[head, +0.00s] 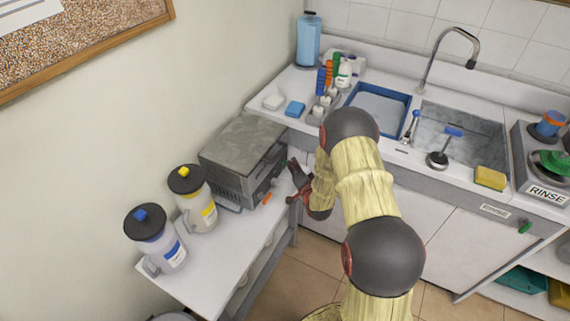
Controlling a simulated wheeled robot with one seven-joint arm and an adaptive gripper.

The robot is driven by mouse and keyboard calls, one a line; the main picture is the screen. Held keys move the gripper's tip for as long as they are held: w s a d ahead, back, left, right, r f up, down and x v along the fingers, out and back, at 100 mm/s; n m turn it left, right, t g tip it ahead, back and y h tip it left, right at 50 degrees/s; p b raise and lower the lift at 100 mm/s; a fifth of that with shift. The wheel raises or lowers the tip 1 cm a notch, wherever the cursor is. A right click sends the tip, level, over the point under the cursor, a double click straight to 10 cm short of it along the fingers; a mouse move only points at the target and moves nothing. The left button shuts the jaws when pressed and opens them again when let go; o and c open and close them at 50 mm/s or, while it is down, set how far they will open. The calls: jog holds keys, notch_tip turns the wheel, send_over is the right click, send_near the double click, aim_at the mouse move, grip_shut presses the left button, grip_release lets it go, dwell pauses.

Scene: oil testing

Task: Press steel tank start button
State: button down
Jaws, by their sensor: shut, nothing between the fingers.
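The steel tank (236,165) is a grey metal box with a flat lid, at the far end of the white side table. Its front side faces right, toward my arm. Small dark and orange parts (267,198) show at the lower front of the tank; I cannot make out which is the start button. My gripper (293,180) is shut and empty, just right of the tank's front. The picture is too small to tell whether the fingertips touch it.
Two jugs with black lids, one with a yellow knob (194,208) and one with a blue knob (160,247), stand left on the side table (215,265). The sink counter (262,106) behind holds bottles, a blue tray (402,97) and a sink (470,130).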

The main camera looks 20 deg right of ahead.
jog(key=shift+w+a, duration=0.3)
jog(key=shift+w, duration=0.1)
dwell(0.9)
jog(key=shift+s, duration=0.1)
jog(key=shift+s+d, duration=0.55)
jog(key=shift+s, duration=0.1)
jog(key=s+d, duration=0.1)
jog(key=s, duration=0.1)
jog(key=s+d, duration=0.2)
dwell(0.6)
dwell(0.7)
